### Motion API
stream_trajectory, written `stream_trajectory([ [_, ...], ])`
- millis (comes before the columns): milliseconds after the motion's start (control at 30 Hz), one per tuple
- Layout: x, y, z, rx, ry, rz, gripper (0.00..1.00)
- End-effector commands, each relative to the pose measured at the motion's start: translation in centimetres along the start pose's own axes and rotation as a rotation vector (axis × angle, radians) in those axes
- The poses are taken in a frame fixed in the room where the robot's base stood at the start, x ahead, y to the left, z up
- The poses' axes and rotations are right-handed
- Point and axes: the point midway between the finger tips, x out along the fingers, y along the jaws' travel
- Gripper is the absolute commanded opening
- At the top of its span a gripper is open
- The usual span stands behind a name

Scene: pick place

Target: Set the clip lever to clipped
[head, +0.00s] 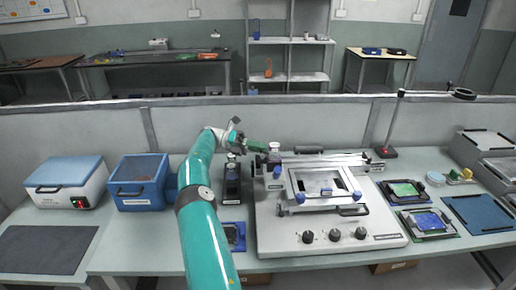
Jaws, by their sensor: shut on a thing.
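My teal arm reaches over the bench to the back left corner of a pale stencil-printer-like machine (290,238). My gripper (266,148) is at a small pale and dark fitting (274,155) there, which appears to be the clip lever. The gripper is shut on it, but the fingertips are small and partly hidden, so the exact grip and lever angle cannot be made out. A framed panel (325,185) with blue knobs lies in front of the fitting, on the machine.
A dark upright device (232,185) stands just left of the machine. A blue box (141,183) and a white, blue-lidded box (68,182) stand further left. Circuit boards (428,222) and a blue mat (478,214) lie at right. A lamp (395,125) stands behind.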

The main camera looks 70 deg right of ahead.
Motion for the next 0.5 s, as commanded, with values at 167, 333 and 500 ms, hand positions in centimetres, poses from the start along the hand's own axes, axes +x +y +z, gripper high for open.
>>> stream_trajectory([
  [167,0.14,0.14,0.05,0.001,0.022,-0.017,0.0],
  [333,0.22,0.09,0.11,0.0,0.033,-0.023,0.0],
  [500,0.18,0.08,0.09,0.0,0.036,-0.024,0.0],
])
